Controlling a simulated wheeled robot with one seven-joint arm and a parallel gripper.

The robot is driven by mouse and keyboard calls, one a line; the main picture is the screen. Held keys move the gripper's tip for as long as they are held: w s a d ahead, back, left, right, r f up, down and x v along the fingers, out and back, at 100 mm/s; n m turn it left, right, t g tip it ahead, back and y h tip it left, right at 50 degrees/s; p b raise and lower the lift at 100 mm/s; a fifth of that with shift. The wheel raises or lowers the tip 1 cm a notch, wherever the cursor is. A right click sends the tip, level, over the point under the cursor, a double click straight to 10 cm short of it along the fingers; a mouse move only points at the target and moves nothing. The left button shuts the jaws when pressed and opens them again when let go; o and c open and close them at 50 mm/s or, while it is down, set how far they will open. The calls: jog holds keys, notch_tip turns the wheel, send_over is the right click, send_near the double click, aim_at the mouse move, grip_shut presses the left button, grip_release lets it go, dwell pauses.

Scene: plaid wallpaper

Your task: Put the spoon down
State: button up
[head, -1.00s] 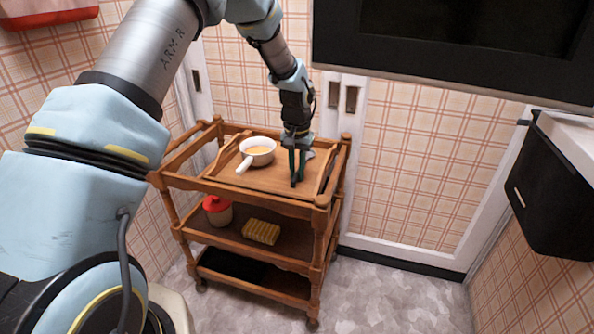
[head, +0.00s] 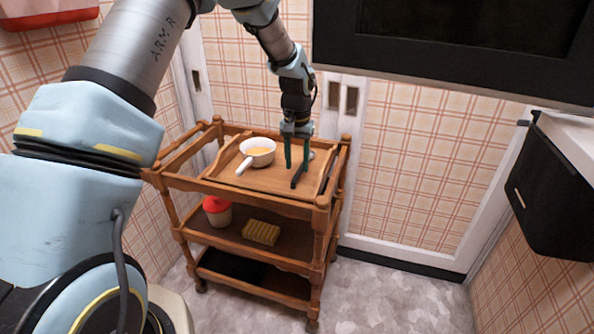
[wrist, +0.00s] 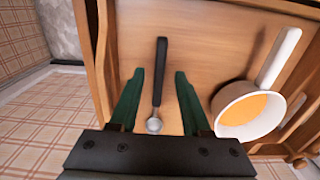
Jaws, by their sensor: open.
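The spoon (wrist: 159,80) has a black handle and a small silver bowl. In the wrist view it lies on the wooden tray top between my open fingers, with a gap on each side. In the head view its dark handle (head: 299,175) shows on the right part of the cart's top. My gripper (head: 297,166) is open above the spoon; it also shows in the wrist view (wrist: 156,82), where the green fingers stand apart and hold nothing.
A white saucepan (head: 257,152) with orange contents sits on the tray left of my gripper. The wooden cart's raised rails (head: 252,195) surround the top. A red-lidded jar (head: 217,210) and a yellow sponge-like block (head: 262,232) are on the middle shelf.

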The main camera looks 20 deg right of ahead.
notch_tip(320, 180, up, 9)
jog(key=a+r+n, duration=0.2)
jog(key=a+n, duration=0.2)
jog(key=a, duration=1.7)
jog(key=s+a+n, duration=0.1)
jog(key=s+a, duration=0.4)
jog(key=a, duration=0.3)
jog(key=s+a+n+t, duration=0.1)
jog(key=s+a+n, duration=0.1)
jog(key=s+a, duration=0.4)
jog(key=shift+a+t, duration=0.3)
jog(key=shift+a, duration=0.55)
notch_tip(320, 180, up, 13)
jog(key=p, duration=1.3)
